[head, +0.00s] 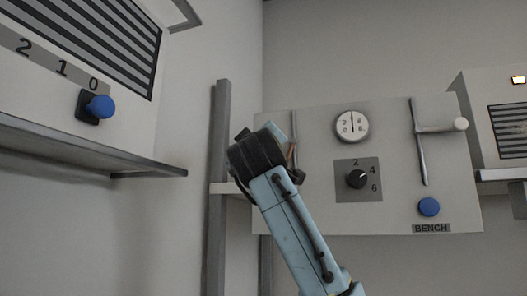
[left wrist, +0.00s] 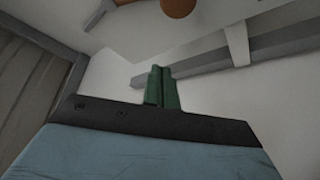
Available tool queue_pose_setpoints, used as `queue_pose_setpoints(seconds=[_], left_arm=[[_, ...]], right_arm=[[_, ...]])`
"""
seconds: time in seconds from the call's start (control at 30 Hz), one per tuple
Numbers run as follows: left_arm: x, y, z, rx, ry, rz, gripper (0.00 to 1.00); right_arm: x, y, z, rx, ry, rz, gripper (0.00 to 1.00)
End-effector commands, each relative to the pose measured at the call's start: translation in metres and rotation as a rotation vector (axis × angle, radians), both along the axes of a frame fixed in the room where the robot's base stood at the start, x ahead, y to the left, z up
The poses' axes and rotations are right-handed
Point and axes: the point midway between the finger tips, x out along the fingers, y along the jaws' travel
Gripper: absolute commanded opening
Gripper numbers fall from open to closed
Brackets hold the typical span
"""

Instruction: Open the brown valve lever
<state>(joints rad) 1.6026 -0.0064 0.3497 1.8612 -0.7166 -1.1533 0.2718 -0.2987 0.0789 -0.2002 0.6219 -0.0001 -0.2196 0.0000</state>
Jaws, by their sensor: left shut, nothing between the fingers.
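A brown rounded piece (left wrist: 179,7), apparently the lever's end, is cut off by the top edge of the left wrist view. My left gripper (left wrist: 162,72) has its green fingers shut together and empty, apart from the brown piece in that picture. In the head view my blue and black left arm hides its fingers. My right gripper is not in view.
A shelf (head: 90,146) and another blue knob (head: 100,107) are at left.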

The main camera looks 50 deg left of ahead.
Motion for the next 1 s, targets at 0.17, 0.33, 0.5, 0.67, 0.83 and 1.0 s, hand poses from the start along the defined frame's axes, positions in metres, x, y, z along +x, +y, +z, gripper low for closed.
queue_pose_setpoints(seconds=[0.17, 0.33, 0.5, 0.67, 0.83, 1.0], left_arm=[[-0.021, -0.035, -0.025, 0.000, 0.000, -0.006, 0.00], [-0.036, -0.056, -0.033, 0.000, 0.002, -0.005, 0.00], [-0.043, -0.064, -0.037, -0.001, 0.004, -0.004, 0.00], [-0.044, -0.066, -0.036, -0.001, 0.004, -0.004, 0.00], [-0.044, -0.066, -0.036, -0.001, 0.004, -0.004, 0.00], [-0.044, -0.066, -0.036, -0.001, 0.004, -0.004, 0.00]], right_arm=[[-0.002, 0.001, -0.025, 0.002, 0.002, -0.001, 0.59], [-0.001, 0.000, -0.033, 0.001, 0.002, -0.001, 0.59], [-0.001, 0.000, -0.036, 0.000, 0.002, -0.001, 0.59], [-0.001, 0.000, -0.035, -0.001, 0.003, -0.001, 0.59], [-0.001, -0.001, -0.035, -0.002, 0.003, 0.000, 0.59], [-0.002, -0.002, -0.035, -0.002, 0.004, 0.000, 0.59]])
